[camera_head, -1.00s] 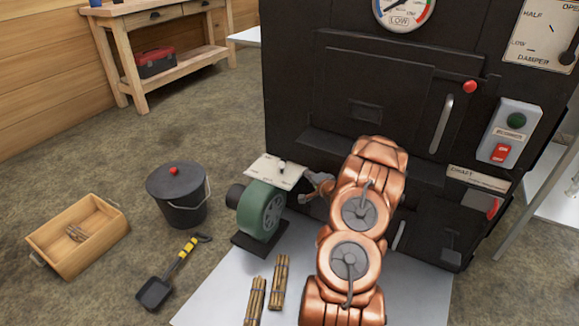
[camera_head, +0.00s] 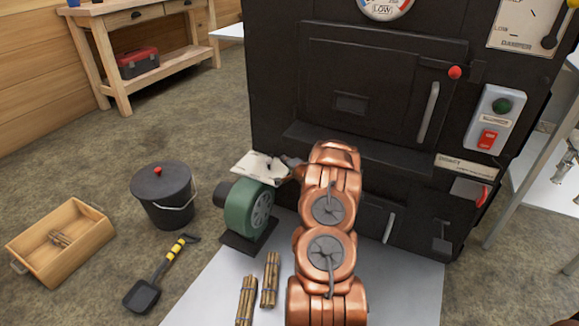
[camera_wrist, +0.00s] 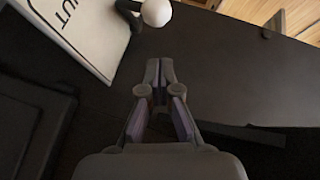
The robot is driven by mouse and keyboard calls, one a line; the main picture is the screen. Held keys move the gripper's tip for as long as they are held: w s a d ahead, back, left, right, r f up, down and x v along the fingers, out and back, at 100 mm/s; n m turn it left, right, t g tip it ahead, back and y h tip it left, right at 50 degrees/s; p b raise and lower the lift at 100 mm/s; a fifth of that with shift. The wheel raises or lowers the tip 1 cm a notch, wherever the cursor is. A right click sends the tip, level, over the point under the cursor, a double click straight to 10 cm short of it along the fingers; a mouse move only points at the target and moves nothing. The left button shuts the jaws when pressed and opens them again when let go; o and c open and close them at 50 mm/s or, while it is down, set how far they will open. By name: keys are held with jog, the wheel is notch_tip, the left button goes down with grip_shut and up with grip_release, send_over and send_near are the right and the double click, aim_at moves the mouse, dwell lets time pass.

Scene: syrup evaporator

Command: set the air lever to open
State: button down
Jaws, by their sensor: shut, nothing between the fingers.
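The air lever has a white ball knob (camera_wrist: 156,12) on a dark stem, at the top of the wrist view. Its pale plate (camera_wrist: 75,30) shows the letters "UT"; the rest of the word is cut off. In the head view the plate (camera_head: 250,165) sits on top of the green blower (camera_head: 246,210), and the knob is small there. My gripper (camera_wrist: 159,66) is shut and empty. Its tips point toward the knob, with a visible gap in the wrist view. In the head view my gripper (camera_head: 292,165) is at the plate's right side, partly hidden by my arm.
The black evaporator front (camera_head: 330,70) stands close behind my arm. Stick bundles (camera_head: 270,280) lie on the pale floor sheet (camera_head: 215,290).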

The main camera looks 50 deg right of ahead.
aim_at(270, 158)
jog(key=shift+w+a+f+b, duration=0.25)
jog(key=shift+w+a+f, duration=0.15)
jog(key=shift+w, duration=0.35)
jog(key=shift+w+a+f+b, duration=0.25)
jog(key=shift+w+a, duration=0.25)
jog(key=shift+w, duration=0.2)
jog(key=shift+a+m, duration=0.15)
jog(key=shift+m, duration=0.15)
